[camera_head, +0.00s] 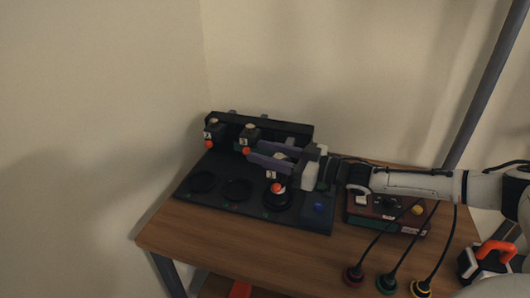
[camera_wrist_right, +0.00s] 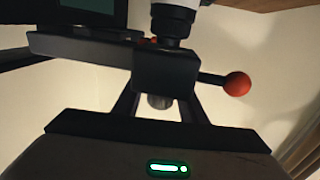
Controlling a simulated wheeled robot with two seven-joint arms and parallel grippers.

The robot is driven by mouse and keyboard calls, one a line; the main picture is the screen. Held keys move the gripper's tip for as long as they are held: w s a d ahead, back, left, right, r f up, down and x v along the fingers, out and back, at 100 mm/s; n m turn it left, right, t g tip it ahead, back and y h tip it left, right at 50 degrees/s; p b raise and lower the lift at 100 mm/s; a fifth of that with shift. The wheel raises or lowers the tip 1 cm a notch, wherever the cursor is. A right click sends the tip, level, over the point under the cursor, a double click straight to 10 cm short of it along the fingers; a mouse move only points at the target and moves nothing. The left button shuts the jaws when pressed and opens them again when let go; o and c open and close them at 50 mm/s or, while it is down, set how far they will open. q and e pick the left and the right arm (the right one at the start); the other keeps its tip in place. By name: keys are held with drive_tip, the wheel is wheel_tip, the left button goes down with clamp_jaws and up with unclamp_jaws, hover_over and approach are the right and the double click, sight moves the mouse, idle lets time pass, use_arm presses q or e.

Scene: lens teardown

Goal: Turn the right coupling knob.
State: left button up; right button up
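In the head view, a dark board (camera_head: 305,219) carries a rack with units marked 2 (camera_head: 211,132) and 3 (camera_head: 248,134). Each has a red ball. A third numbered block (camera_head: 273,174) stands out over a round socket at the front, with a red ball (camera_head: 278,188) below it. My right gripper (camera_head: 268,156) reaches in from the right. Its fingers are around or beside this third block. I cannot tell which part is the right coupling knob. My left gripper is not seen.
Empty round sockets (camera_head: 203,182) lie at the board's left. A reddish box (camera_head: 391,212) with a yellow button stands right of the board, with cables running down to coloured discs (camera_head: 387,283). An orange-handled thing (camera_head: 490,252) is at far right. The table's front-left edge (camera_head: 160,240) is bare.

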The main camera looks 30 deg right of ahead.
drive_tip(key=c, duration=0.8)
drive_tip(key=shift+w+d+m+t+h+p, duration=0.1)
drive_tip(key=shift+d+m+t+h+p, duration=0.35)
drive_tip(key=shift+m+h+p, duration=1.05)
drive_tip(key=shift+w+d+m+t+h+p, duration=0.1)
drive_tip(key=shift+d+m+t+h+p, duration=0.45)
drive_tip(key=shift+h, duration=1.55)
drive_tip(key=shift+w+d+m+t+h+p, duration=0.15)
drive_tip(key=shift+m+t+h+p, duration=0.35)
drive_tip(key=shift+m+h+p, duration=0.95)
drive_tip(key=shift+s+h, duration=0.1)
drive_tip(key=shift+h, duration=0.35)
drive_tip(key=shift+d+r+m, duration=0.1)
drive_tip(key=shift+m, duration=0.2)
drive_tip(key=o, duration=1)
drive_tip(key=shift+o, duration=0.2)
